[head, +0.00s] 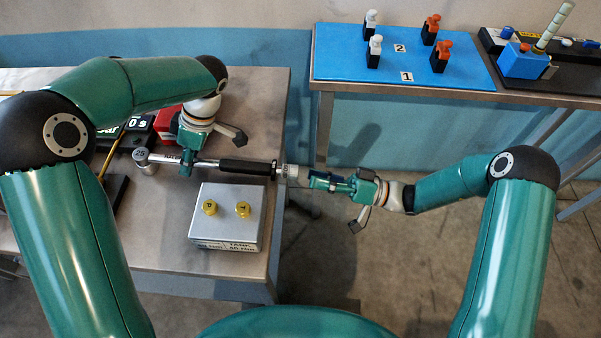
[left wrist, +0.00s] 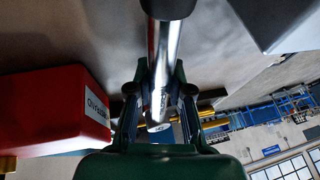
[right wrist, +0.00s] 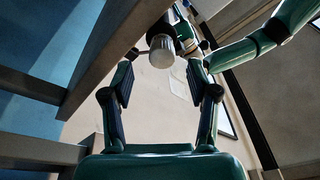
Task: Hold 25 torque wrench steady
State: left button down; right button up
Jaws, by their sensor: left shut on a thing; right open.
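The torque wrench (head: 247,167) lies roughly level, with a silver head marked 25 at its left end, a black grip and a pale ridged end knob at its right. My left gripper (head: 190,160) is shut on its silver shaft between head and grip; the shaft (left wrist: 163,50) runs between the fingers in the left wrist view. My right gripper (head: 312,180) is open beside the knob, off the table's right edge. In the right wrist view the knob (right wrist: 162,50) appears between and beyond the open fingers (right wrist: 160,85); whether they touch it I cannot tell.
A silver box (head: 226,222) with two yellow knobs stands below the wrench on the left table (head: 262,100). A red box (head: 166,122) and a display (head: 133,127) are behind my left gripper. A blue mat (head: 335,62) with white and orange-topped pieces lies on the back table.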

aim_at(293, 173)
jog(key=v, duration=0.6)
jog(key=shift+d, duration=0.1)
jog(key=a+m, duration=0.4)
jog(key=m, duration=0.5)
jog(key=a+r+m+g+h, duration=0.1)
jog(key=a+m, duration=0.3)
jog(key=m, duration=0.5)
jog(key=w+a+r+m+h, duration=0.1)
jog(key=a+m, duration=0.3)
jog(key=m, duration=0.5)
jog(key=shift+r+m+g, duration=0.1)
jog(key=shift+m+g, duration=0.2)
jog(key=shift+g, duration=0.1)
